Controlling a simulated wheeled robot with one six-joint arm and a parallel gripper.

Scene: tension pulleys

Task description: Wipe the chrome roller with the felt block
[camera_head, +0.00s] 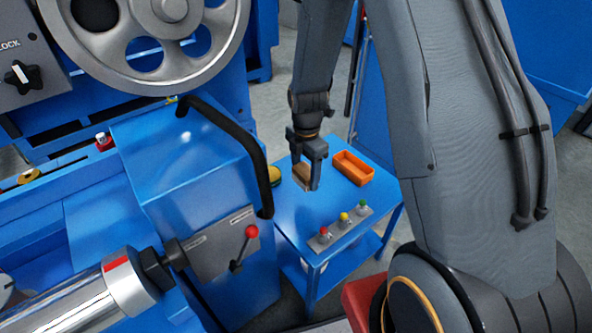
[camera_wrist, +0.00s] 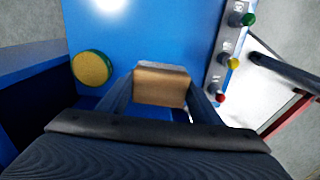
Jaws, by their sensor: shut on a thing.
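My gripper (camera_head: 307,184) is shut on a small tan felt block (camera_wrist: 161,86) with a greyish edge. The block also shows between the fingers in the head view (camera_head: 303,176), above the blue side table. In the wrist view my gripper (camera_wrist: 160,95) has one finger on each side of it. The chrome roller (camera_head: 72,306) lies at the lower left of the head view, shiny, with a red-marked collar and a black end. It is well apart from my gripper, and its left part is cut off by the frame.
The blue side table (camera_head: 290,222) bears an orange tray (camera_head: 352,168), a round yellow-topped item (camera_head: 274,174) and a strip of red, yellow and green buttons (camera_head: 343,226). A black rail (camera_head: 238,138) and a red-knobbed lever (camera_head: 250,232) stand between table and roller.

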